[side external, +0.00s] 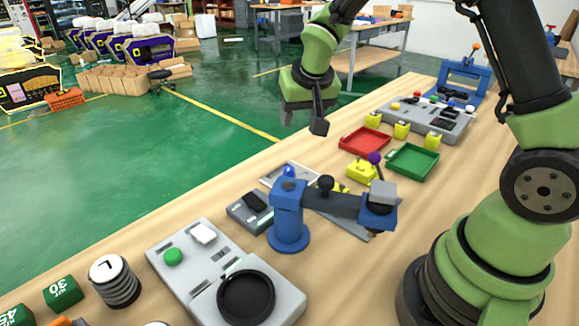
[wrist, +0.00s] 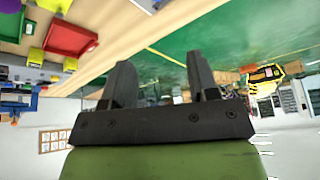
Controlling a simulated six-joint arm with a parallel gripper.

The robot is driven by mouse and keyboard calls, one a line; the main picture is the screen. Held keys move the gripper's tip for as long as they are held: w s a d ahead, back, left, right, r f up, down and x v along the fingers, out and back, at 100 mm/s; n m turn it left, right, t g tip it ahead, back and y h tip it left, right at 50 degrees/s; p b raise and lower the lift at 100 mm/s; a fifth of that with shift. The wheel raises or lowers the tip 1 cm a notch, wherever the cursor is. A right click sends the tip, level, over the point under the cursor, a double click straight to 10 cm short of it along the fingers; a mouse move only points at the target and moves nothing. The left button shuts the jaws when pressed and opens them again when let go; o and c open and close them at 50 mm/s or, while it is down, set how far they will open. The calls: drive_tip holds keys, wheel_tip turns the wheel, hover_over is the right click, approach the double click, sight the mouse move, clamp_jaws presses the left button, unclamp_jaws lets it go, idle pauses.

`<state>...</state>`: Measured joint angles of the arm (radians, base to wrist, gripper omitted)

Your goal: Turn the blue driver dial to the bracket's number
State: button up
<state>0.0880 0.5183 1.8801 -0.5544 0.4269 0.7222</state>
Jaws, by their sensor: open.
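A blue post device (side external: 288,215) stands mid-table in the side external view. Its dark horizontal arm (side external: 340,203) reaches right to a blue head (side external: 378,212) with a grey block on top. I cannot tell whether this is the blue driver, and no dial number is readable. No bracket number is readable either. A blue frame (side external: 464,80) with an orange-tipped lever stands at the table's far end. My gripper (side external: 303,120) is open and empty, in the air beyond the table's far-left edge, well away from the blue post. Its two dark fingers also show apart in the wrist view (wrist: 162,78).
A red tray (side external: 364,140), a green tray (side external: 413,161) and several yellow blocks stand toward the back. A grey panel (side external: 430,118) lies behind them. Near the front are a grey console (side external: 205,262), a numbered disc stack (side external: 115,280) and a green block marked 30 (side external: 63,293).

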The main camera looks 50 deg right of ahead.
approach(289, 168)
drive_tip(key=x, duration=0.9)
drive_tip(key=shift+w+f, duration=0.1)
drive_tip(key=shift+c, duration=0.2)
drive_tip(key=c, duration=0.8)
drive_tip(key=shift+n+y, duration=0.3)
drive_tip(key=shift+n, duration=0.5)
drive_tip(key=o, duration=0.8)
drive_tip(key=shift+o, duration=0.2)
